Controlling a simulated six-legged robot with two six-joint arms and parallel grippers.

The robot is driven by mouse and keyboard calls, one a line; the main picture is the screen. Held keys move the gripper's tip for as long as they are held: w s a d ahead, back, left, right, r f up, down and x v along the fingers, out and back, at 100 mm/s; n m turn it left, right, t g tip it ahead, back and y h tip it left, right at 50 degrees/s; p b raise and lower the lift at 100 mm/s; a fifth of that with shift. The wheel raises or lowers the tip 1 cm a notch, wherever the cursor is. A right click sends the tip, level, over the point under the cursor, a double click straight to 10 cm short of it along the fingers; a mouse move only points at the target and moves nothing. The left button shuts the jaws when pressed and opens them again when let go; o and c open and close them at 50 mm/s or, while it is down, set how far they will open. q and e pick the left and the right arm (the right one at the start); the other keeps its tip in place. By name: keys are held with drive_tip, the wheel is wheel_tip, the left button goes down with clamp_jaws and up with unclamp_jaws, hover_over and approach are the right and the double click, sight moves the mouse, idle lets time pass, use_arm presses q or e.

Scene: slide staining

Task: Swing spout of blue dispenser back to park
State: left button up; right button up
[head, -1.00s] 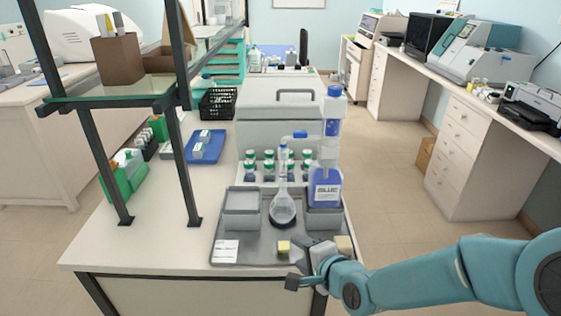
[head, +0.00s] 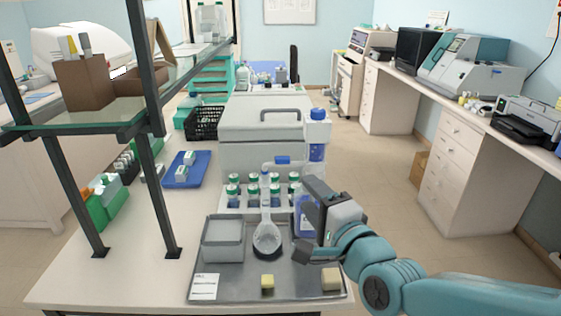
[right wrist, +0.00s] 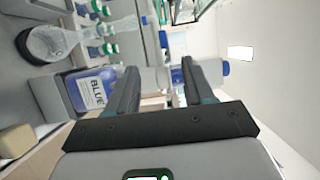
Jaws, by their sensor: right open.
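The blue dispenser (head: 306,218) stands on the grey tray behind my right gripper, which hides part of its bottle. My right gripper (head: 314,214) is open and empty, raised at the front right of the bottle. In the right wrist view, the bottle with its BLUE label (right wrist: 92,92) lies left of the fingers (right wrist: 158,82). The column shows behind and between them; I cannot tell any contact. My left gripper is out of view.
The tray (head: 230,286) also holds a grey box (head: 223,240), a yellow block (head: 267,283), a beige block (head: 331,279) and a white card (head: 205,287). Several green-capped bottles (head: 233,190) stand behind the flask. A shelf frame (head: 150,80) rises at left.

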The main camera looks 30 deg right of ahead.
sight(281, 164)
drive_tip(key=w+p, duration=0.1)
drive_tip(key=w, duration=0.3)
drive_tip(key=w+d+p, duration=0.1)
drive_tip(key=w, duration=0.3)
drive_tip(key=w+d+p, duration=0.1)
drive_tip(key=w, duration=0.4)
drive_tip(key=shift+r, duration=0.1)
drive_tip(key=shift+w+d+p, duration=0.1)
drive_tip(key=shift+w+p, duration=0.2)
drive_tip(key=shift+w, duration=0.05)
clamp_jaws()
